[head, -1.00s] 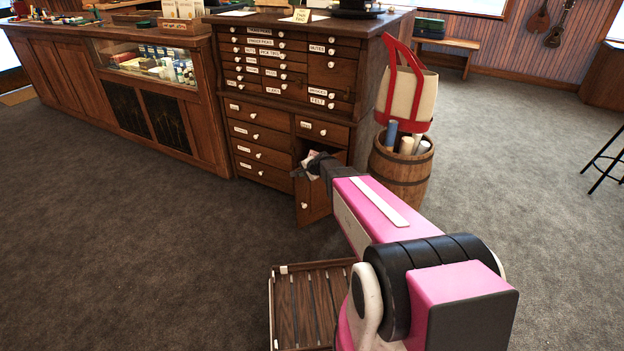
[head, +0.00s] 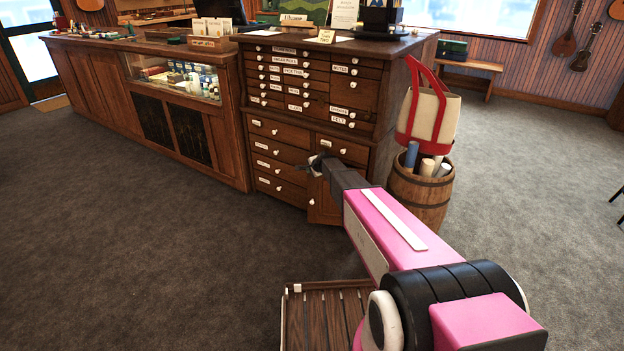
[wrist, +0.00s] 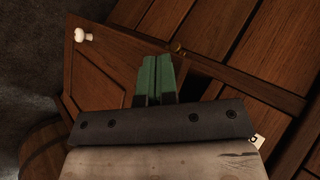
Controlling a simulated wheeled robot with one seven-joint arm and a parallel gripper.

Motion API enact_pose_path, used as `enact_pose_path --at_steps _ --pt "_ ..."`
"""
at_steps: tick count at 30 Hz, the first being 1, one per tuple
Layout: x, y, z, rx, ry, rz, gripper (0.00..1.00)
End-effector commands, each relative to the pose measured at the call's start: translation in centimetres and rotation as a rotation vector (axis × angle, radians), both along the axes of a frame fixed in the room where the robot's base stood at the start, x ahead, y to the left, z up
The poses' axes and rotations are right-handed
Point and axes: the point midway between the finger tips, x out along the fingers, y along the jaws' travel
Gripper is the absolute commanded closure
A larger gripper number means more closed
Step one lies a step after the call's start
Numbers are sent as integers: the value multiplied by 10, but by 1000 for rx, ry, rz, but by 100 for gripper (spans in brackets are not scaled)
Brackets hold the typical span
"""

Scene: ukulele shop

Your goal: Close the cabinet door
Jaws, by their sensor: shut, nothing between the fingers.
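The cabinet door (head: 325,207) is a small wooden panel with a white knob, low on the right of the wooden drawer cabinet (head: 290,145). It appears to stand partly open. In the wrist view the door (wrist: 112,68) shows its knob at the upper left, and a dark gap (wrist: 205,88) shows to the right of the fingers. My gripper (head: 316,163) is at the top of the door, its green fingertips (wrist: 161,62) shut together and empty. They overlap the door in the wrist view; I cannot tell whether they touch it. My arm hides part of the door.
A barrel (head: 420,195) with rolled tubes and a red-trimmed bag (head: 427,110) stands just right of the cabinet. A long counter (head: 150,110) with a glass display adjoins it on the left. The carpet (head: 150,270) in front is clear.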

Motion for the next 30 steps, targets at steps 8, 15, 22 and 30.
enact_pose_path --at_steps 8,15,22,30 --pt "60 -12 -1 -1 0 -1 100" --pt "84 -21 0 0 0 0 100" --pt "92 -25 0 0 1 1 100" --pt "93 -26 0 0 1 1 100"
